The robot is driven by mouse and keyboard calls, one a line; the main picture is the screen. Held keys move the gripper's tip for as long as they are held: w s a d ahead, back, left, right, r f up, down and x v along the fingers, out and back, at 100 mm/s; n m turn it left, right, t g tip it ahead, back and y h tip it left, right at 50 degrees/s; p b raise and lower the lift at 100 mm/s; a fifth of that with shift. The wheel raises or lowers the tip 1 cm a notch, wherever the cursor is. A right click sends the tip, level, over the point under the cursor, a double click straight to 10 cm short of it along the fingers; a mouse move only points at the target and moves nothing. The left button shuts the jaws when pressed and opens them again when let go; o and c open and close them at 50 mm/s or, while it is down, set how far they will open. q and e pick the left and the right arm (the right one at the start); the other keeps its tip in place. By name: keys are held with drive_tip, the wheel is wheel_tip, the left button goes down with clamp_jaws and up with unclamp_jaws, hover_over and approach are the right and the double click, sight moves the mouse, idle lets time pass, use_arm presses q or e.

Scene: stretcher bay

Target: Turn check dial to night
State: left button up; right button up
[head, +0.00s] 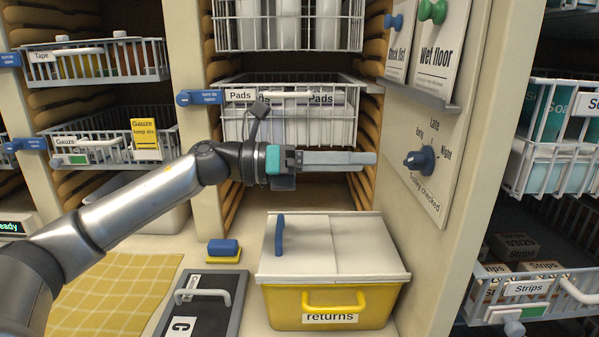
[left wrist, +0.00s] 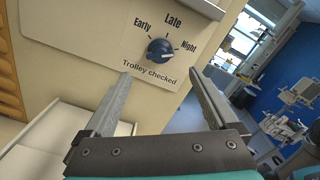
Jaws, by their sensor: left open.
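The check dial (head: 420,160) is a round dark blue knob on a card on the right-hand side panel, marked Early, Late and Night. In the left wrist view the dial (left wrist: 159,51) sits above "Trolley checked", with Early at upper left, Late at the top and Night at right. I cannot tell for sure which word its pointer faces. My left gripper (head: 370,158) is level, pointing right at the dial, and a short way from it. Its two fingers (left wrist: 160,82) are open and empty, apart from the knob. My right gripper is not in view.
A yellow returns bin (head: 280,305) with a pale lid stands below my left gripper. The Pads basket (head: 345,130) is behind it. A ledge (head: 425,98) with Stock list and Wet floor cards juts out above the dial. Baskets of strips (head: 530,310) stand at right.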

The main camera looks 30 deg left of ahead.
use_arm(q)
drive_tip(key=b+v, duration=0.3)
drive_tip(key=v, duration=0.4)
drive_tip(key=shift+s+a, duration=0.2)
drive_tip(key=shift+a, duration=0.05)
idle(0.6)
